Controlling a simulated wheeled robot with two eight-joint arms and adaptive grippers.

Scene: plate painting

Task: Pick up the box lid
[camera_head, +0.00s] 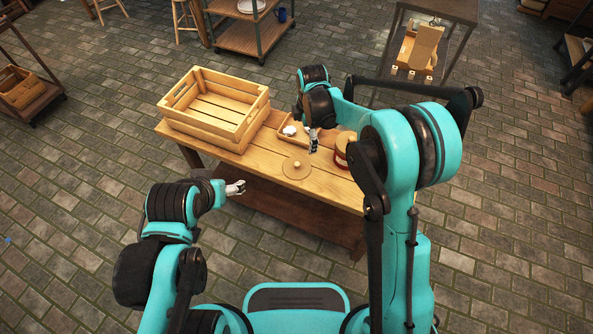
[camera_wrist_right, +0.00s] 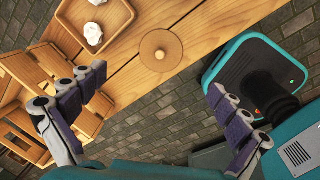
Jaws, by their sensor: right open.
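A round wooden lid (camera_head: 296,170) with a small knob lies flat on the wooden table (camera_head: 262,153), near its front edge. It also shows whole in the right wrist view (camera_wrist_right: 148,48), near the top centre. My right gripper (camera_head: 313,144) hangs above the table, just behind and right of the lid in the head view. In the right wrist view its fingers (camera_wrist_right: 157,98) are spread wide with nothing between them, and the lid lies beyond them. My left gripper (camera_head: 238,187) is in front of the table's left front edge, apart from the lid; its jaw opening is too small to judge.
A slatted wooden crate (camera_head: 178,122) stands at the table's left end. A small wooden tray (camera_wrist_right: 128,12) with white pieces sits behind the lid. A reddish round container (camera_head: 340,157) stands to the right, partly hidden by my right arm. The tabletop around the lid is clear.

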